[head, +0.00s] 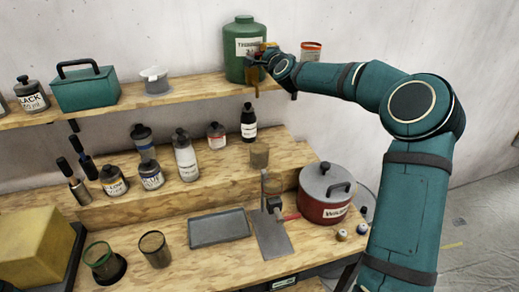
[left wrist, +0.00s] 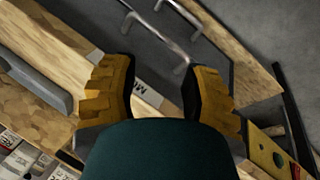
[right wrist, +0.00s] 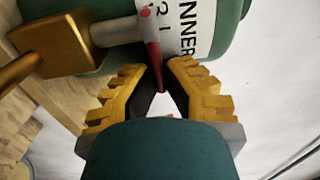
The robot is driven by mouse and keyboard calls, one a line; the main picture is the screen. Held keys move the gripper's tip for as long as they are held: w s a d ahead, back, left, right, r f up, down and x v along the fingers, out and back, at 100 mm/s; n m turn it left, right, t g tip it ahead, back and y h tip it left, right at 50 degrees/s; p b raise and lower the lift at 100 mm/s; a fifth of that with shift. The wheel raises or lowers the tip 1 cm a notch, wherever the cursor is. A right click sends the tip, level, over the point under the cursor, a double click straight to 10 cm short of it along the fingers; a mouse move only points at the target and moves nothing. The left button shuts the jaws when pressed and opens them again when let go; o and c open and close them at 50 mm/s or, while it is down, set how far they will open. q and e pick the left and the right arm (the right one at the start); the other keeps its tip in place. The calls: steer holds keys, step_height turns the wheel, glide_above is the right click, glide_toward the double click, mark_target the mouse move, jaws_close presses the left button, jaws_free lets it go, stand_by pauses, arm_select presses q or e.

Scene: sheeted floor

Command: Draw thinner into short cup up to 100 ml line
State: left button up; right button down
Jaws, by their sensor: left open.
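The green thinner container (head: 238,68) stands on the upper shelf, its label partly readable in the right wrist view (right wrist: 200,25). Its tap has a brass body (right wrist: 55,42) and a red lever (right wrist: 152,62). My right gripper (right wrist: 162,72) is at the tap, fingertips close together around the lever's end. A small brownish cup-like vessel (head: 259,155) is below the tap, near the middle step's edge; its contents are unclear. Two clear cups, one green-rimmed (head: 102,262) and one dark-rimmed (head: 155,249), are at the front left. I cannot tell which is the short cup. My left gripper (left wrist: 158,85) is open and empty.
A metal stand (head: 272,238) with a red handle and a lidded red pot (head: 325,205) are on the lower bench, beside a grey tray (head: 219,226). Several bottles line the middle step. A yellow block (head: 35,245) is at front left.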

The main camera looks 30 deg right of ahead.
steer(key=shift+w+d+r+n+y+b, duration=0.15)
steer(key=shift+n+y+b, duration=0.3)
steer(key=shift+b, duration=0.7)
steer(key=shift+w+a+n+y+b, duration=0.1)
steer(key=shift+n+y+b, duration=0.15)
steer(key=shift+y+b, duration=0.65)
steer(key=shift+b, duration=0.6)
steer(key=shift+w+n+b, duration=0.15)
steer(key=shift+n+b, duration=0.15)
steer(key=shift+b, duration=0.6)
steer(key=shift+d+r+n+t+y+b, duration=0.1)
steer(key=shift+n+t+y+b, duration=0.3)
steer(key=shift+y+b, duration=0.5)
steer(key=shift+w+y, duration=0.1)
steer(key=shift+y, duration=0.25)
steer(key=shift+r+n+y, duration=0.15)
steer(key=shift+n+y, duration=0.35)
steer(key=shift+n, duration=0.1)
